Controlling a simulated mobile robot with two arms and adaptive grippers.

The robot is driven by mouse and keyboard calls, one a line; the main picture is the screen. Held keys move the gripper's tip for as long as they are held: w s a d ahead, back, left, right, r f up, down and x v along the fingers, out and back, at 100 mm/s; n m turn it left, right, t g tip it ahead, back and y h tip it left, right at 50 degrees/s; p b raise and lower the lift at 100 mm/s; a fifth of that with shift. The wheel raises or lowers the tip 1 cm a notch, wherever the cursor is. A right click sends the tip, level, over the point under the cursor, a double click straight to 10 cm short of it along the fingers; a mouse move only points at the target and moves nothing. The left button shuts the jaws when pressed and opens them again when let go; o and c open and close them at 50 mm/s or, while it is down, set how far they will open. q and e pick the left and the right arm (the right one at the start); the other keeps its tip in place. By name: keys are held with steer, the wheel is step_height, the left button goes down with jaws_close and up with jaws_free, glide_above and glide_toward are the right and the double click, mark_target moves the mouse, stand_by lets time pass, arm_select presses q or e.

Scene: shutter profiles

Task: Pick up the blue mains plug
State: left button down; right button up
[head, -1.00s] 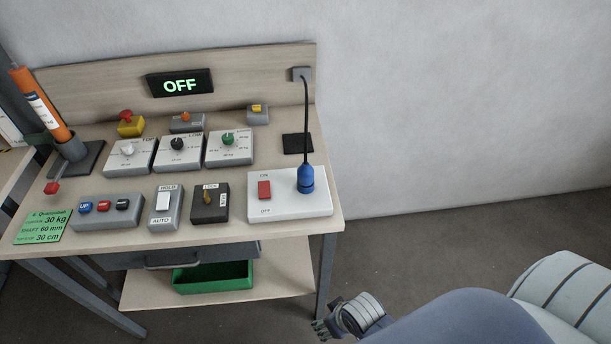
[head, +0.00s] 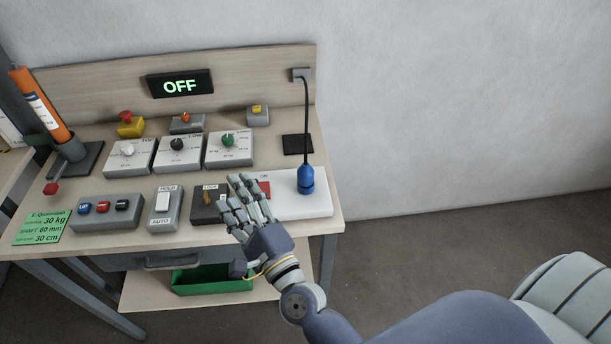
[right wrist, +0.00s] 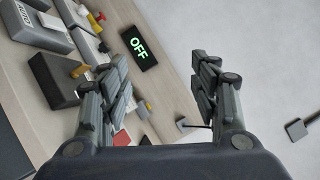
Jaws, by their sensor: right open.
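The blue mains plug (head: 306,180) stands upright on the right part of the white socket box (head: 312,206). A black cord (head: 305,120) runs up from its top to a grey outlet (head: 301,74) on the bench's back panel. My right gripper (head: 246,198) is open and empty over the front of the bench, left of the plug. It hides part of the box and the red switch (head: 265,185). The right wrist view shows the open fingers (right wrist: 160,95) with nothing between them at the tips; I cannot make out the plug there. My left gripper is not in view.
Dial boxes (head: 178,152) and a dark key-switch box (head: 205,200) stand to the left. A lit OFF display (head: 180,84) is on the back panel. A green bin (head: 205,280) sits on the lower shelf. Open floor lies right of the bench.

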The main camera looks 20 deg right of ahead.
steer(key=w+d+f+m+h, duration=0.1)
steer(key=d+m+h, duration=0.5)
steer(key=m+h, duration=0.45)
steer(key=m+g+h, duration=0.5)
steer(key=m, duration=0.6)
glide_toward(303, 180)
steer(key=shift+w+r+y, duration=0.25)
steer(key=shift+w+r, duration=0.6)
steer(key=shift+r, duration=0.05)
steer(key=shift+s+d+f+m+g, duration=0.2)
steer(key=shift+f+m+g, duration=0.15)
steer(key=shift+m, duration=0.2)
steer(key=shift+w+d, duration=0.1)
steer(key=shift+d, duration=0.15)
steer(key=shift+g, duration=0.25)
steer(key=p+x, duration=0.2)
steer(key=x, duration=0.3)
steer(key=shift+d, duration=0.1)
steer(key=shift+w+d+r+p, duration=0.1)
steer(key=shift+w+d+p, duration=0.15)
steer(key=shift+p, duration=0.15)
steer(key=p+x, duration=0.2)
steer(key=x, duration=0.2)
steer(key=shift+w+d, duration=0.2)
steer(key=shift+w, duration=0.05)
steer(key=shift+s, duration=0.1)
steer(key=shift+c, duration=0.6)
steer(key=c, duration=1)
